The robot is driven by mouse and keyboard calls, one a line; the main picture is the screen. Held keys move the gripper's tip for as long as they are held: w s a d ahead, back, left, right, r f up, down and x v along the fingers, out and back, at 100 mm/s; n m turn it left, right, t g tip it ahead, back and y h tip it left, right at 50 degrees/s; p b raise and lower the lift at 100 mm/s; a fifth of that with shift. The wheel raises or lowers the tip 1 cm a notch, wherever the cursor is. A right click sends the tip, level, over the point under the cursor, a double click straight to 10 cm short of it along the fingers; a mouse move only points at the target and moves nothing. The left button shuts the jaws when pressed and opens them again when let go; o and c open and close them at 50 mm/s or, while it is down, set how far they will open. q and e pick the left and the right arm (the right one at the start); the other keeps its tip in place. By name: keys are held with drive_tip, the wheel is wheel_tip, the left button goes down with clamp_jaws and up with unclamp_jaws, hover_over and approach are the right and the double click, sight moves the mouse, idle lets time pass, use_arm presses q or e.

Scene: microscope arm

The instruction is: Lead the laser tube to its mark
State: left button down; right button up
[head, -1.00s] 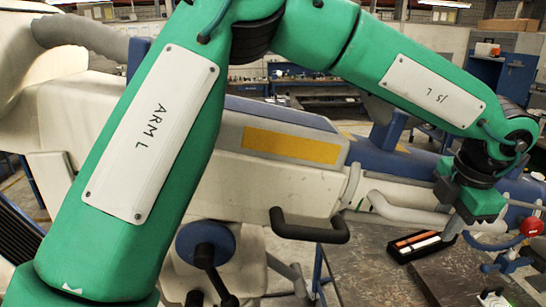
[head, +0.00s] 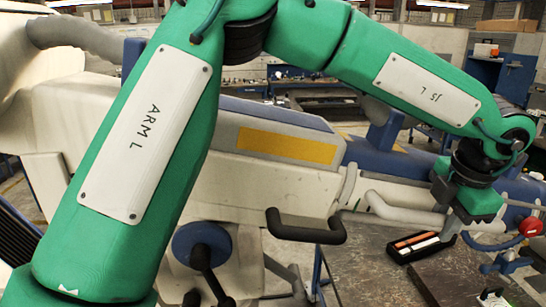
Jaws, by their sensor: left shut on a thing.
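A pale grey bent tube (head: 400,211), which looks like the laser tube, comes off the front of the large white and blue microscope arm (head: 90,125) and runs right. My left gripper (head: 452,229) points down at the tube and is shut on it, with its fingers small and partly hard to make out. The tube continues to the right past the gripper. I cannot make out a mark for it. My right gripper is not in view.
A black tray (head: 401,258) with orange and white bars lies on the dark bench (head: 375,280) just below my left gripper. A black handle (head: 306,237) juts from the microscope arm. A red knob (head: 530,227) is at the far right.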

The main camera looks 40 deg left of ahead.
use_arm(q)
drive_tip(key=shift+s+a, duration=0.1)
drive_tip(key=shift+a, duration=0.05)
drive_tip(key=shift+s+a+r+b, duration=0.3)
drive_tip(key=shift+s+a+b, duration=0.05)
drive_tip(key=shift+s+a, duration=0.25)
drive_tip(key=shift+s, duration=0.1)
drive_tip(key=shift+s+r, duration=0.1)
drive_tip(key=shift+d, duration=0.1)
